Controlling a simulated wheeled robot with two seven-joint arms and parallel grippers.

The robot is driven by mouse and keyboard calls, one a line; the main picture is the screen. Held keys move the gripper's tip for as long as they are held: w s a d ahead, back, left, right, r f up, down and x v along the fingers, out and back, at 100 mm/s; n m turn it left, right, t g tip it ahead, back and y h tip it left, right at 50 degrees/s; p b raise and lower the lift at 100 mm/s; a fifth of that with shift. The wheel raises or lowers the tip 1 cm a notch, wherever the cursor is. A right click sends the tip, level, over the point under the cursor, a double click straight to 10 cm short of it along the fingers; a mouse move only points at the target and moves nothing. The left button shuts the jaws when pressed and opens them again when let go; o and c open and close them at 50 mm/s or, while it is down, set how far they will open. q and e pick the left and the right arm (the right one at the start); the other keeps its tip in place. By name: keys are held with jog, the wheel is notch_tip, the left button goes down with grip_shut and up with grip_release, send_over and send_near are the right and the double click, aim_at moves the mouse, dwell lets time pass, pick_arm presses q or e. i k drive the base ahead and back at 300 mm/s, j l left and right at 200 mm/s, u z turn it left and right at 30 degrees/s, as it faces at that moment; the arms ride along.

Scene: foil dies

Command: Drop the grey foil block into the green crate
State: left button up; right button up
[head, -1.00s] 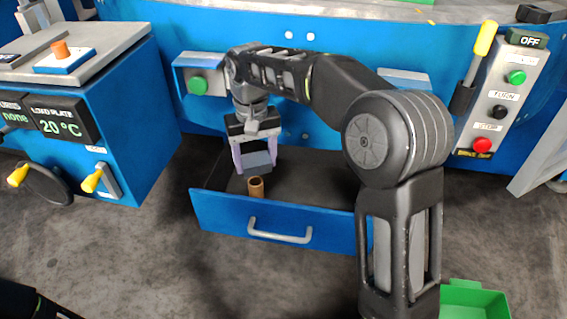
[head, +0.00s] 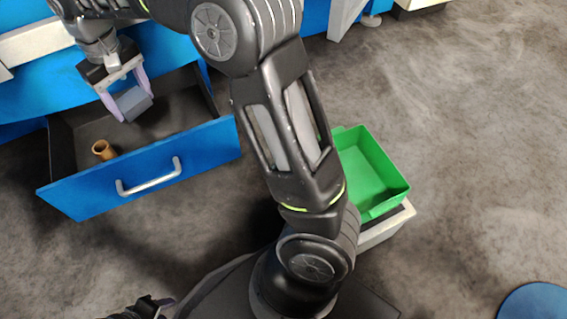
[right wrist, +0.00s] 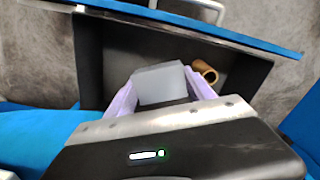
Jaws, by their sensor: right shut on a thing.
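The grey foil block (head: 134,104) is held between the pale lavender fingers of my right gripper (head: 124,100), over the open blue drawer. In the right wrist view, the block (right wrist: 160,84) sits between the two fingers of the right gripper (right wrist: 162,92), which are shut on it. The green crate (head: 372,172) stands to the right, beyond my right arm, which hides part of its left side. Its visible inside is empty.
The drawer (head: 150,168) has a dark inside and a grey handle. The crate rests on a pale stand (head: 388,229). Open grey floor lies right of the crate.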

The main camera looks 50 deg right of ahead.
aim_at(356, 188)
jog(key=z, duration=2.55)
